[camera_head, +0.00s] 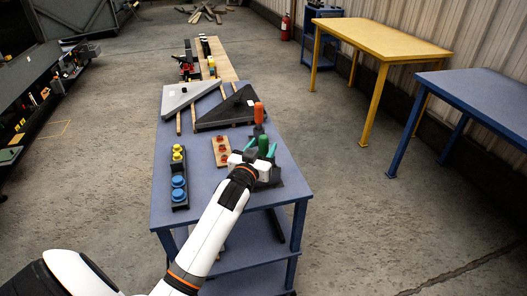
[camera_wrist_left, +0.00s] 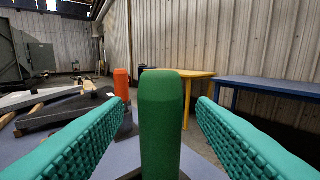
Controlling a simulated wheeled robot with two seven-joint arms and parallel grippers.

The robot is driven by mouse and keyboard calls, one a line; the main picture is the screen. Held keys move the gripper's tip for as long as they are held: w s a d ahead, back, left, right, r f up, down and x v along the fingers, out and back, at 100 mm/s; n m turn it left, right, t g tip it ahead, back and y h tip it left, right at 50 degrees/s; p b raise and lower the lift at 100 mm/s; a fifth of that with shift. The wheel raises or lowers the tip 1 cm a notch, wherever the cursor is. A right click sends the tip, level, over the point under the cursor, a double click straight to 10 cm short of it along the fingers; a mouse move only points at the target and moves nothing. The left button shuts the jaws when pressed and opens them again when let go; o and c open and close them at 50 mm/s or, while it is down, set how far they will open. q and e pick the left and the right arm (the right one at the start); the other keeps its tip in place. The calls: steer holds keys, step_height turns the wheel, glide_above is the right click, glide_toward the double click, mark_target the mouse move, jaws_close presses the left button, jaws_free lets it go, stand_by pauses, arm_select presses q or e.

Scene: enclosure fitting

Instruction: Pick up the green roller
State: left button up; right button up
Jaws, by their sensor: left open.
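The green roller (camera_wrist_left: 162,125) stands upright in the middle of the left wrist view, between my left gripper's two teal ribbed fingers. Gaps show on both sides of it, so the fingers do not touch it. In the head view the green roller (camera_head: 263,142) is partly hidden by my left gripper (camera_head: 261,148), at the right side of the blue table. My left gripper is open around the roller. The roller's lower end is cut off in the wrist view. My right gripper is not in view.
An orange roller (camera_head: 259,112) stands just behind the green one. A wooden block with red parts (camera_head: 221,151) and a dark holder with blue and yellow knobs (camera_head: 179,194) lie to the left. A black triangular plate (camera_head: 226,112) and a grey one (camera_head: 188,96) lie farther back.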

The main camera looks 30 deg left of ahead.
arm_select(q)
steer(key=shift+x, duration=0.8)
jaws_close()
